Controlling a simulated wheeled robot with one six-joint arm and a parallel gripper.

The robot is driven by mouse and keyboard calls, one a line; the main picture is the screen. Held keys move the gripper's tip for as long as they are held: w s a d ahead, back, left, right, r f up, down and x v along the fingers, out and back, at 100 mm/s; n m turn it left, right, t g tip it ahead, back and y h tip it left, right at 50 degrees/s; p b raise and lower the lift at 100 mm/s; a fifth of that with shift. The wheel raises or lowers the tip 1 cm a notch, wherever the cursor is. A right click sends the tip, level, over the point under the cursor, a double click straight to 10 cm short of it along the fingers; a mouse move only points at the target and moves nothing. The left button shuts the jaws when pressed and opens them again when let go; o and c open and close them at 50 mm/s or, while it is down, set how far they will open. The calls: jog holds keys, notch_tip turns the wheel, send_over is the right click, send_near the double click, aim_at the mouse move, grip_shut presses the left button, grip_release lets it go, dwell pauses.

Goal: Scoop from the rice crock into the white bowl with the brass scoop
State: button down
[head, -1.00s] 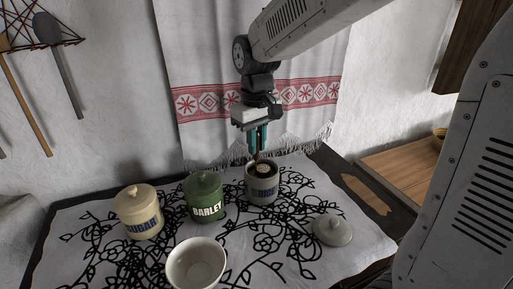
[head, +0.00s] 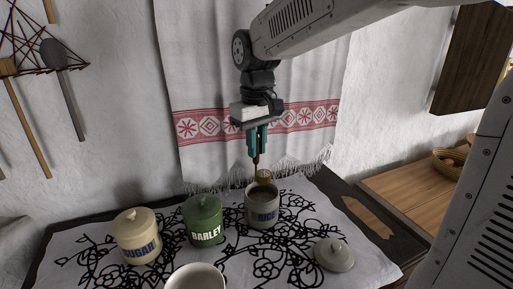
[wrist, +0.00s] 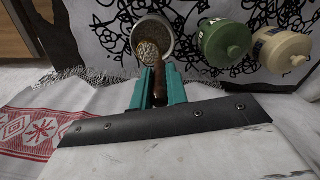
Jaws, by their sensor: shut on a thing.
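My gripper (head: 257,140) is shut on the dark handle of the brass scoop (head: 263,176), which hangs below the fingers. The scoop head is just above the back of the rice crock (head: 262,215), a grey open pot with a dark label. In the wrist view the scoop (wrist: 147,53) overlaps the mouth of the crock (wrist: 164,27), and pale speckled grains seem to show in it. The white bowl (head: 196,278) stands at the front of the cloth, left of the crock and cut by the lower picture edge. Its inside is only partly visible.
A green barley jar (head: 203,217) and a cream sugar jar (head: 137,238), both lidded, stand left of the crock. A loose grey lid (head: 333,254) lies on the right of the cloth. An embroidered towel (head: 300,117) hangs close behind my gripper.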

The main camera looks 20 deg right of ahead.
jog(key=s+a+f+n, duration=0.1)
jog(key=s+a, duration=0.8)
jog(key=a, duration=0.3)
jog(key=s+a+f+n, duration=0.1)
jog(key=s+a+n, duration=0.1)
jog(key=s+a, duration=0.85)
jog(key=w+d+f+m+g+y, duration=0.3)
jog(key=w+d+f+g+y, duration=0.3)
jog(key=w+f+g+y, duration=0.2)
jog(key=shift+w+g+y, duration=0.2)
jog(key=shift+g+y, duration=0.2)
jog(key=shift+g, duration=0.2)
jog(key=shift+r, duration=0.1)
